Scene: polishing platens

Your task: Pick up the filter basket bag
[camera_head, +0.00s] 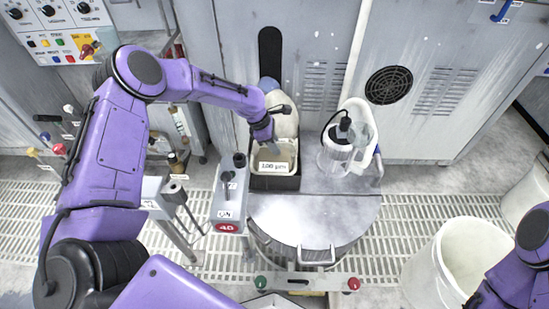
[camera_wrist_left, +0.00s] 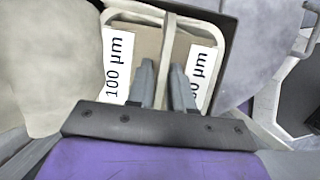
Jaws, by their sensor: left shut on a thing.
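The filter basket bag (camera_head: 281,168) has a pale rim, a beige body and a white "100 µm" label. It sits in a black box on the round machine. In the left wrist view, the filter basket bag (camera_wrist_left: 118,62) shows two "100 µm" labels and a pale handle strap running across its top. My left gripper (camera_head: 270,140) reaches down over the basket from the left. In the left wrist view my left gripper (camera_wrist_left: 164,68) has its two grey fingers on either side of the strap, shut on it. My right gripper is out of view.
The black box (camera_head: 274,184) surrounds the basket closely. A pale rounded container (camera_head: 284,122) stands behind it, and a clear jug (camera_head: 333,158) stands to the right. A grey control post (camera_head: 231,192) is close on the left. The metal lid (camera_head: 310,217) in front is clear.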

